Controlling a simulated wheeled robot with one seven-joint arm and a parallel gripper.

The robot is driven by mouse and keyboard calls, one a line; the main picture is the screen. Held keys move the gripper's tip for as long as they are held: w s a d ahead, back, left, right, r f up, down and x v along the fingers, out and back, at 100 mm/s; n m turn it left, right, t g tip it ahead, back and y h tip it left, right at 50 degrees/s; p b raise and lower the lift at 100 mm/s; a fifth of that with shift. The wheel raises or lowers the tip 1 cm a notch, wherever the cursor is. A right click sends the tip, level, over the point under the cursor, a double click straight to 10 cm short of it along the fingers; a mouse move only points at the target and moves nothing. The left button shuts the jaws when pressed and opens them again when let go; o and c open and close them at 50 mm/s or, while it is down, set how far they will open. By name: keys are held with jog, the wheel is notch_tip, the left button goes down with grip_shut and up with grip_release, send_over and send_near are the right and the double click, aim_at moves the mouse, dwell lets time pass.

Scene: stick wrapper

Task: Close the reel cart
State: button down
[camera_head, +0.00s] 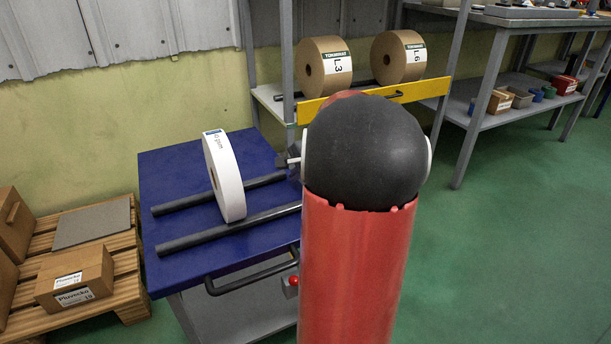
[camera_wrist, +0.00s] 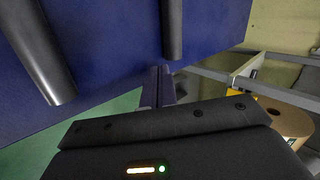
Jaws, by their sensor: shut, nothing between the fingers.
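A cart with a blue top (camera_head: 175,165) stands left of my arm. It has two dark parallel rods (camera_head: 235,229), a white reel (camera_head: 224,176) upright across them, a dark front handle (camera_head: 252,277) and a red knob (camera_head: 293,281). A grey rack behind holds two brown reels (camera_head: 325,66) behind a yellow bar (camera_head: 411,92). My gripper (camera_head: 289,159) is shut and empty at the blue top's right edge, mostly hidden by my arm. In the wrist view its fingers (camera_wrist: 164,86) are close to the blue top (camera_wrist: 112,45); whether they touch it I cannot tell.
A wooden pallet with boxes (camera_head: 78,277) lies left of the cart. A grey workbench (camera_head: 510,112) with small boxes on its lower shelf stands at the right. The green floor (camera_head: 510,240) at the right is clear. The wall is close behind.

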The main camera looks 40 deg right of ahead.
jog(key=shift+w+f, duration=0.1)
jog(key=shift+w, duration=0.45)
